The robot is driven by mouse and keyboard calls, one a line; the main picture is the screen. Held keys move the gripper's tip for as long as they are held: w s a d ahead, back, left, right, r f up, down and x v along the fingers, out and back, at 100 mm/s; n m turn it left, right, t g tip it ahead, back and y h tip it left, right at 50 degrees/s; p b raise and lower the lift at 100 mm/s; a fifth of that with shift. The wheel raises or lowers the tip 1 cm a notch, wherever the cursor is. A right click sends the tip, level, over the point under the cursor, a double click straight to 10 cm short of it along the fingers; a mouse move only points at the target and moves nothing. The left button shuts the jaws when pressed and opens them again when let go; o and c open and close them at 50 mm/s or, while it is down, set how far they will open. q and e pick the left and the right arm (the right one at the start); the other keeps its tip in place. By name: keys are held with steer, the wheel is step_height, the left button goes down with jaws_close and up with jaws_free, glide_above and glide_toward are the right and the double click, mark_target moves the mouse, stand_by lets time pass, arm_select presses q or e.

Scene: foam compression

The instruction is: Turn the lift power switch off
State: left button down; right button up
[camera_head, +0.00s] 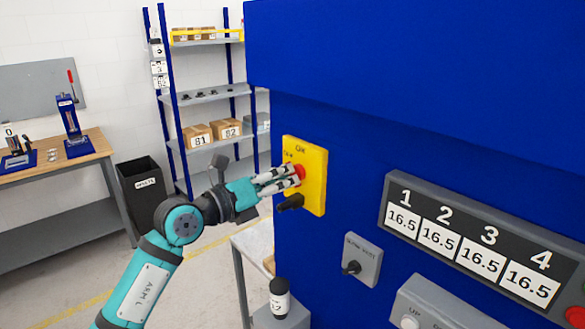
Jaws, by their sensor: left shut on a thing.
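A yellow switch box (316,190) is mounted on the side of the blue machine. It carries small dark lettering, partly too small to read, and a red knob (300,172). My left gripper (291,175) reaches in from the left with its fingers closed around the red knob. The fingers hide part of the knob, so I cannot tell which position it is in. A black handle-like part (290,202) shows just below the fingers at the box's lower left. My right gripper is not in view.
The blue machine (420,90) fills the right side. A grey knob box (362,262), a numbered display panel (470,245) and a control box with buttons (430,305) are right of the yellow box. Shelves and a workbench stand behind.

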arm_select(q)
steer(key=shift+n+p, duration=1.4)
steer(key=shift+p, duration=0.35)
steer(key=shift+n, duration=1.3)
steer(key=n, duration=0.4)
steer(key=shift+n, duration=0.3)
steer(key=c, duration=0.6)
jaws_free()
steer(key=shift+c, duration=0.2)
steer(key=shift+a, duration=0.1)
